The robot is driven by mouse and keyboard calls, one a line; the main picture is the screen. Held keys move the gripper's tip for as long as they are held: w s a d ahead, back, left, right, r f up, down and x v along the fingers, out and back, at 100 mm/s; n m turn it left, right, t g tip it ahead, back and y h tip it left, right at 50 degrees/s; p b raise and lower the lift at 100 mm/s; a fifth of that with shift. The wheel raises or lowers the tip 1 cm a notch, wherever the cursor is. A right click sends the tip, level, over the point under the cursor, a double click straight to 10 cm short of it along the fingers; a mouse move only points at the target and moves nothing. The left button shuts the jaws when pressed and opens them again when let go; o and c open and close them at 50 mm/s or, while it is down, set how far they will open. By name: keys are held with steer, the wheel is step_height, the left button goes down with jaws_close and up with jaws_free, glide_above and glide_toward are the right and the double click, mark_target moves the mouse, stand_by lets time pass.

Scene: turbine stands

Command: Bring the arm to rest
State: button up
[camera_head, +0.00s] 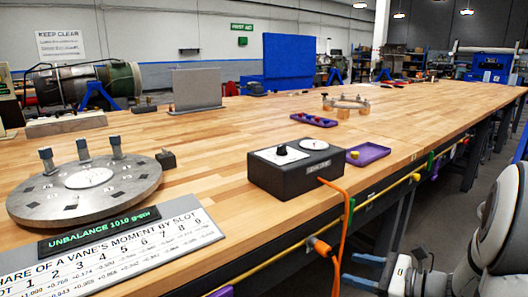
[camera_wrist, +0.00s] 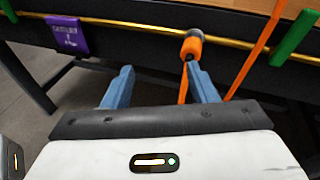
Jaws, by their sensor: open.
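My gripper (camera_head: 358,271) is low at the front right of the bench, beside and below its edge, at the lower right of the head view. In the wrist view my gripper (camera_wrist: 160,72) shows two blue fingers spread apart with nothing between them. An orange plug (camera_wrist: 192,46) on the bench's front rail appears just beyond the right fingertip; I cannot tell whether they touch. My white and grey arm is folded at the right edge of the head view.
The wooden bench (camera_head: 240,200) carries a grey disc with vanes (camera_head: 88,190), a black dial box (camera_head: 310,168) and a purple tray (camera_head: 366,154). An orange cable (camera_head: 344,230) hangs down close to my gripper. A yellow rail (camera_head: 385,189) runs along the bench front. Floor is open at the right.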

steer(key=s+a+r+n+g+h+p, duration=0.4)
steer(key=s+a+r+n+g+p, duration=0.45)
steer(key=s+a+n, duration=0.2)
steer(key=s+d+r+n+t+h+p, duration=0.1)
steer(key=s+d+r+n+h+p, duration=0.1)
steer(key=r+n+h+p, duration=0.2)
steer(key=s+d+r+n+t+h+p, duration=0.1)
steer(key=r+n+h+p, duration=0.3)
steer(key=n, duration=0.5)
step_height(320, 180, up, 3)
steer(key=shift+s+d+f+h+p, duration=0.15)
steer(key=shift+s+d+h+p, duration=0.25)
steer(key=shift+s+p, duration=0.55)
steer(key=shift+n, duration=0.25)
